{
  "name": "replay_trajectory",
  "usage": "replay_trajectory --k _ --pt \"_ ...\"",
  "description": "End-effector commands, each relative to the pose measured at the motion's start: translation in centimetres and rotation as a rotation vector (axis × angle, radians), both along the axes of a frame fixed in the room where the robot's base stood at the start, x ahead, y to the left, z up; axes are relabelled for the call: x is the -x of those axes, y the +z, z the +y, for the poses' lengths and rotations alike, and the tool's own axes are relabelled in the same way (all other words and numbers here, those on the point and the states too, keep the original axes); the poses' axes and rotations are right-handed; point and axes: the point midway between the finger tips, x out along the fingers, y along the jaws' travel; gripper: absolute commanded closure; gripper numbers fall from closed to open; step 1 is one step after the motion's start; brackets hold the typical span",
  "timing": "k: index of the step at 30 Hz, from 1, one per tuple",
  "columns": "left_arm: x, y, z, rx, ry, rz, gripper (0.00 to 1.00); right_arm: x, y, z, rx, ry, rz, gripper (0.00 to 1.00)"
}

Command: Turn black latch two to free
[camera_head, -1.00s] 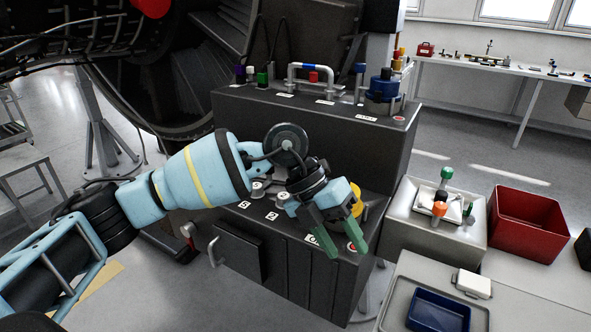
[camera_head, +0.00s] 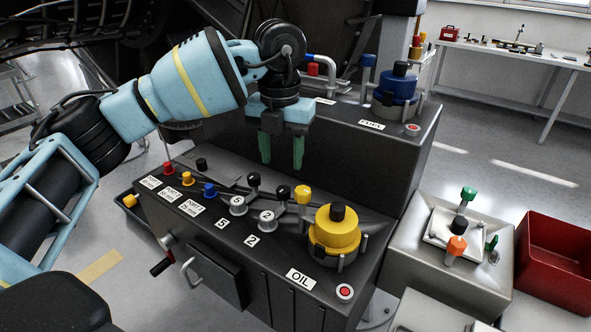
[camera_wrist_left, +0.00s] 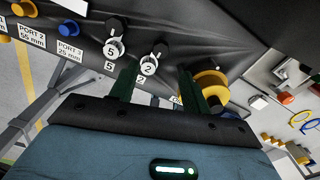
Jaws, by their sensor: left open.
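Black latch two is the lever with a black knob (camera_head: 283,192) and a round metal disc marked 2 (camera_head: 267,217), on the dark panel above the label 2. In the left wrist view its black knob (camera_wrist_left: 160,50) and disc (camera_wrist_left: 148,66) show just beyond my fingertips. My left gripper (camera_head: 281,164) is open and empty, with green fingers pointing down above and behind the latch. The fingers appear apart from it. In the left wrist view the gripper (camera_wrist_left: 160,72) has its fingers on either side of the latch's line. My right gripper is not in view.
A similar latch marked 5 (camera_head: 238,206) stands close on the left. A yellow-topped lever (camera_head: 302,194) and the large yellow OIL cap (camera_head: 335,232) are close on the right. The upper dark housing (camera_head: 360,150) rises behind.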

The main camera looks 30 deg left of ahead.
Motion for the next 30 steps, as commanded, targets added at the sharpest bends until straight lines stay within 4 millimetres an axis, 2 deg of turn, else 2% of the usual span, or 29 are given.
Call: replay_trajectory --k 10,14,21,30 --pt "0.0 -0.6 0.0 0.000 -0.001 0.003 0.53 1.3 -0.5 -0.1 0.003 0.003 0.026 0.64" --pt "0.1 -2.1 0.0 0.000 -0.001 0.004 0.53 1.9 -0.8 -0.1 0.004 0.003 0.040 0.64" --pt "0.1 -5.6 0.0 0.000 -0.001 0.004 0.53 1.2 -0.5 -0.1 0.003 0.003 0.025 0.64" --pt "0.1 -7.8 0.0 0.001 -0.002 0.000 0.53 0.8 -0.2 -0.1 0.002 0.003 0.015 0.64"
